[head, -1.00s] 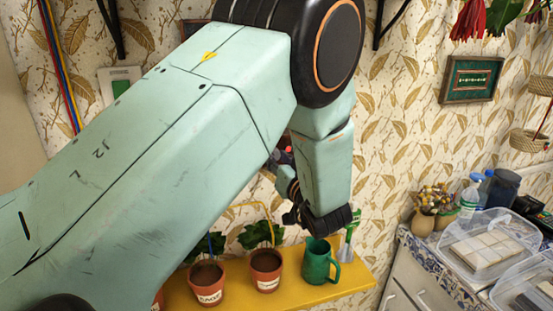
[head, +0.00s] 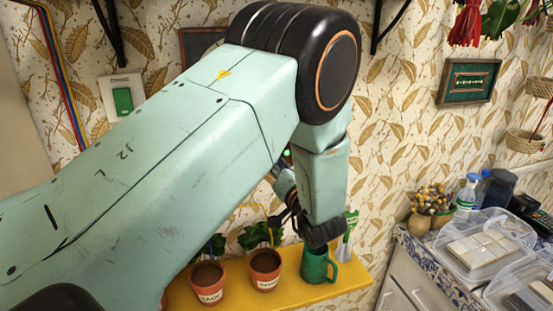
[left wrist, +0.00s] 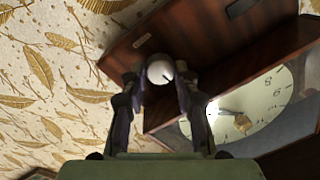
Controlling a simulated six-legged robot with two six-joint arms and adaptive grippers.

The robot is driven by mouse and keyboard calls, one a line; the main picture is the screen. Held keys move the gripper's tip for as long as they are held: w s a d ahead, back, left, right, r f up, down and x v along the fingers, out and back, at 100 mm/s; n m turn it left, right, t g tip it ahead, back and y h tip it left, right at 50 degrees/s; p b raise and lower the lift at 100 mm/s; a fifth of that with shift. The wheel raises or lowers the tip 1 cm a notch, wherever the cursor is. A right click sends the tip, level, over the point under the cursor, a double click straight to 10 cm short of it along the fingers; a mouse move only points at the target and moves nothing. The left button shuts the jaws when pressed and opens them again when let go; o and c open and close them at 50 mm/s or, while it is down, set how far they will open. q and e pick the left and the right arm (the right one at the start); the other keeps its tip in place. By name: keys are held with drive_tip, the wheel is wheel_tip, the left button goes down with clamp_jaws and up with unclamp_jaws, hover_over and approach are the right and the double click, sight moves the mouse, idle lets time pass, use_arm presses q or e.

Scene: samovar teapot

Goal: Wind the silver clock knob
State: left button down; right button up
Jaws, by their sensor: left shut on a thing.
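The silver knob (left wrist: 160,72) shows as a round pale ball on the side of the brown wooden clock (left wrist: 215,45) in the left wrist view. The clock's cream dial (left wrist: 262,98) faces to the lower right, with a brass-coloured piece near its middle. My left gripper (left wrist: 160,82) is shut on the knob, one dark finger on each side of it. In the head view my left arm crosses the picture and hides most of the clock and the knob. My right gripper is in neither view.
A counter at right carries clear plastic boxes (head: 488,245) and bottles. A green switch (head: 123,101) is on the wall.

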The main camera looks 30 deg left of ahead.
use_arm(q)
drive_tip(key=shift+r+m, duration=0.15)
drive_tip(key=shift+m, duration=0.55)
drive_tip(key=shift+p, duration=0.3)
drive_tip(key=c, duration=1.4)
unclamp_jaws()
drive_tip(key=shift+c, duration=0.2)
drive_tip(key=o, duration=0.4)
drive_tip(key=shift+w+a, duration=0.1)
drive_tip(key=shift+o, duration=0.2)
